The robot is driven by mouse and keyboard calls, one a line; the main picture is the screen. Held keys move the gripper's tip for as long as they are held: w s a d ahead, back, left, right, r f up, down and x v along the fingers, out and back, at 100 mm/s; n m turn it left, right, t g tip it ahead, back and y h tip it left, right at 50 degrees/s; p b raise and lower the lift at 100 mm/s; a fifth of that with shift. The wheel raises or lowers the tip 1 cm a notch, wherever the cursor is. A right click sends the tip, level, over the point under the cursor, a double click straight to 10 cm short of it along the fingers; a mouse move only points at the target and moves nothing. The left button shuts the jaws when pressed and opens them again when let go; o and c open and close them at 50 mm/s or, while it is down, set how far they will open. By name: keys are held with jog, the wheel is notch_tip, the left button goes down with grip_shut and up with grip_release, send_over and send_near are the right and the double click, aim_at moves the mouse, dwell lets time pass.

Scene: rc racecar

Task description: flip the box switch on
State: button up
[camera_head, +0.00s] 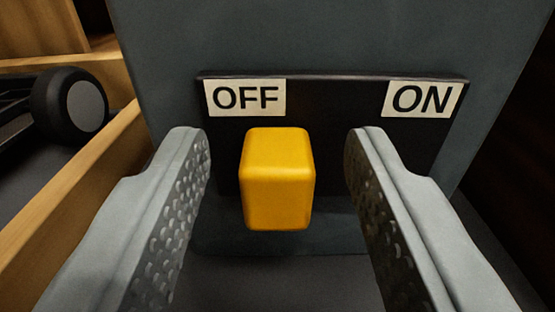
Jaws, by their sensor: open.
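The box switch is a yellow knob (279,180) standing out from a black plate (335,105) on a dark grey box (330,35). The plate has an OFF label (245,97) at left and an ON label (422,98) at right. The knob is below the OFF label, slightly to its right. My gripper (278,145) is open, with one finger on each side of the knob. Gaps show between the knob and both fingers, wider on the right. The right finger hides part of the plate below the ON label.
At left is a wooden-edged tray or frame (75,200) with a black wheel with a grey hub (72,104) inside it. A dark surface lies below the box. The area right of the box is dark brown.

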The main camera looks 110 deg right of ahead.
grip_shut()
jog(key=shift+s+a, duration=0.25)
jog(key=shift+s, duration=0.5)
jog(key=shift+s+a, duration=0.2)
jog(key=shift+s, duration=0.55)
grip_release()
jog(key=shift+s, duration=0.1)
jog(key=v, duration=1.7)
jog(key=shift+a, duration=0.2)
